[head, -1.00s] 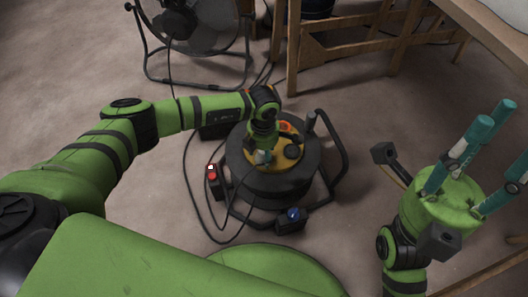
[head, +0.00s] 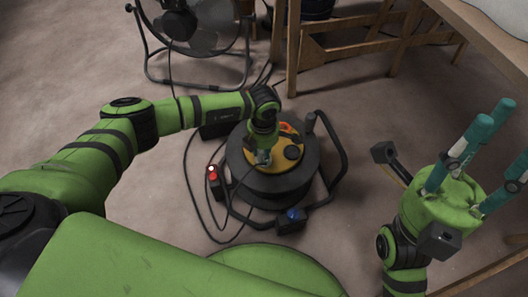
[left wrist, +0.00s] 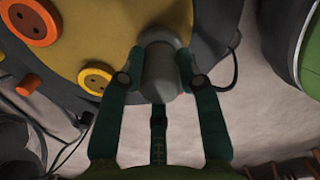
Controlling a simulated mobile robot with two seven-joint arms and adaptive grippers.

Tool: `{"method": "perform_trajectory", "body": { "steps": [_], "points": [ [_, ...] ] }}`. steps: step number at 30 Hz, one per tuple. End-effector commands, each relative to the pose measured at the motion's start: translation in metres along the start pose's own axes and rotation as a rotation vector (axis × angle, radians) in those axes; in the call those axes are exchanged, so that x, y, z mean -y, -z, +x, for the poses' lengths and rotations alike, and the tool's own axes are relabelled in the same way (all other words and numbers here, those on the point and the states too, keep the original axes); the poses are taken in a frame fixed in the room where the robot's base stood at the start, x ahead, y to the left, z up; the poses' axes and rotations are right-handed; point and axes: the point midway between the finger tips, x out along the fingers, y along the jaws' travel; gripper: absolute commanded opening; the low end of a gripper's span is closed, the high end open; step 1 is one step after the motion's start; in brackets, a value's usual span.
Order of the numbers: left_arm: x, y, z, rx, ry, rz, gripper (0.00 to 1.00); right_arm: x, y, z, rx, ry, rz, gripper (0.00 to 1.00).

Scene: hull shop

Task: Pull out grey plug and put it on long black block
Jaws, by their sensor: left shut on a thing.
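The grey plug (left wrist: 160,68) is between the teal fingers of my left gripper (left wrist: 158,85) in the left wrist view, at the edge of the reel's yellow face (left wrist: 120,25). My left gripper (head: 262,158) is shut on it, pointing down over the cable reel (head: 240,178) in the head view. I cannot tell whether the plug is still seated in a socket. A black block with a red switch (head: 217,185) lies on the floor left of the reel. My right gripper (head: 480,150) is open and empty at the right, fingers pointing up.
A black block with a blue part (head: 291,221) lies in front of the reel. A dark box (head: 217,130) is partly hidden behind my left arm. Cables curl on the floor. A fan (head: 190,25) and wooden table (head: 490,35) stand behind. Bare floor shows left of the reel.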

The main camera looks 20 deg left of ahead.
Motion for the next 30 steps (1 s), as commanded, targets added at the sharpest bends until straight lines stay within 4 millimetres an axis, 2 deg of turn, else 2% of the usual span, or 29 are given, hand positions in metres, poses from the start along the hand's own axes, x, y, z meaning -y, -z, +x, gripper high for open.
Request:
{"method": "perform_trajectory", "body": {
  "steps": [30],
  "points": [
    [0.0, 0.0, -0.043, 0.0, 0.0, 0.0, 0.0, 0.0, 0.008, 0.037, -0.001, 0.0, 0.001, 0.4]
  ]
}}
